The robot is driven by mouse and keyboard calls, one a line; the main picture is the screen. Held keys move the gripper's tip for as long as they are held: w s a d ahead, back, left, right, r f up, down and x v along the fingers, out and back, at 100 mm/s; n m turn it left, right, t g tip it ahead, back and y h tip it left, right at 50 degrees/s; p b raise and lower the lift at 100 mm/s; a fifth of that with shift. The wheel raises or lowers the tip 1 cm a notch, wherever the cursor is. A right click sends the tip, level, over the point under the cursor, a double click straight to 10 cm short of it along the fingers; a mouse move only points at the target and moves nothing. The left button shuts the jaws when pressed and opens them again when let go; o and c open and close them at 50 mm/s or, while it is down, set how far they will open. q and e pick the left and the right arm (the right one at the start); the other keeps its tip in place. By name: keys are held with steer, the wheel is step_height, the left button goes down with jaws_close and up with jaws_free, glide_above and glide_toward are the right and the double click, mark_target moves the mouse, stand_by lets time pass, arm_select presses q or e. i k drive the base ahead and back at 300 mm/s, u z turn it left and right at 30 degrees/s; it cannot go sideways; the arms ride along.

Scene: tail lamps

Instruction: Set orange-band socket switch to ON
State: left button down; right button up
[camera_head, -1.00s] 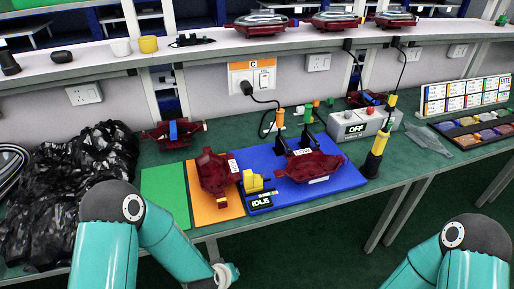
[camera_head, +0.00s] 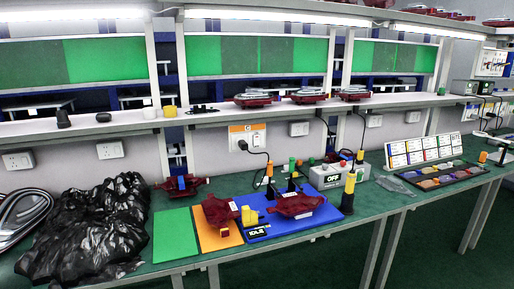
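The orange-band socket (camera_head: 247,138) is on the wall behind the bench, above the blue mat. It has an orange strip marked C along its top. A black plug (camera_head: 242,145) sits in its left part, with a cable running down to the right. The switch (camera_head: 258,138) is at the socket's right side; it is too small to tell its position. Neither of my grippers is in view.
A green mat (camera_head: 175,235), an orange mat (camera_head: 209,240) and a blue mat (camera_head: 320,221) lie on the bench below the socket. A grey box reading OFF (camera_head: 333,178) and a yellow-black tool (camera_head: 349,190) stand right of it. Black bags (camera_head: 85,235) fill the left.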

mark_target(256, 141)
steer(key=z, duration=0.85)
steer(key=i, duration=1.4)
steer(key=u, duration=0.5)
